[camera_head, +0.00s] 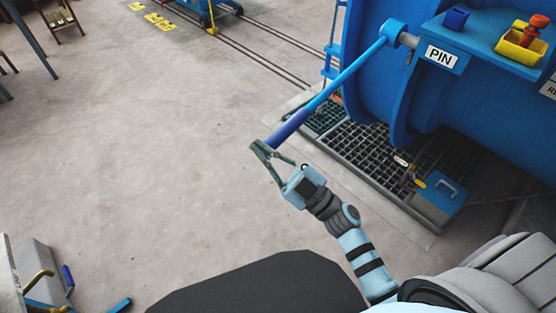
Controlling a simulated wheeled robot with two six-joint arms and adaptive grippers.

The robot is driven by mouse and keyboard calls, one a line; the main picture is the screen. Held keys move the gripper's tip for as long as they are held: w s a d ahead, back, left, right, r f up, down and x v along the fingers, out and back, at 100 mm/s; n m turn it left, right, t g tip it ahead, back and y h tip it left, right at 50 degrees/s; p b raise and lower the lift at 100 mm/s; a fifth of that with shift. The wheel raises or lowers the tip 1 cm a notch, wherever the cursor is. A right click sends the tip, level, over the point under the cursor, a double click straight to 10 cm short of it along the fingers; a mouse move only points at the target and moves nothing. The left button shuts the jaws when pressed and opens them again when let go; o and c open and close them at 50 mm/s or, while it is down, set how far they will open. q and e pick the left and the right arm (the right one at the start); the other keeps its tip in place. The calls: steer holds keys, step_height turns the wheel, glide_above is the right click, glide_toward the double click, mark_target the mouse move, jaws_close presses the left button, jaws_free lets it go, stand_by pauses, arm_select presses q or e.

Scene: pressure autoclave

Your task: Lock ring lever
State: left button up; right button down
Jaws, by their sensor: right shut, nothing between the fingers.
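The ring lever (345,77) is a long blue bar with a dark blue grip (288,129) at its lower end. It slopes down and left from a round blue hub (393,33) on the side of the big blue autoclave (372,95). My right gripper (268,151) is at the lower end of the grip, its fingers shut with nothing held between them. The fingers overlap the grip's tip in the picture, and I cannot tell whether they touch it. My left gripper is out of view.
A PIN label (441,57) and a yellow tray (521,44) with a red-orange item sit on the autoclave's blue ledge. A floor grating (375,150) lies below, with a blue box (440,192) on it.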

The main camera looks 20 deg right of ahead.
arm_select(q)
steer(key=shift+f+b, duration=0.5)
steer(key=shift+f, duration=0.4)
arm_select(e)
steer(key=f, duration=0.2)
steer(key=w+d+f, duration=0.1)
steer(key=shift+d, duration=0.1)
steer(key=shift+s, duration=0.1)
